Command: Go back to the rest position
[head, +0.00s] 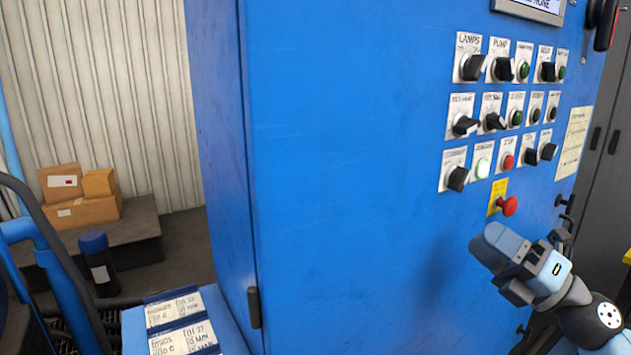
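My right gripper (492,262) is at the lower right of the head view, in front of the blue control cabinet (330,180). It is below the red mushroom button (507,206) and apart from it. I see no object in it, but the angle does not show whether its fingers are open or shut. My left gripper is not in view.
A blue box with labels (135,325) stands at the lower left. Cardboard boxes (85,208) sit on a low platform (140,231) behind. Blue pipes (60,270) stand at far left.

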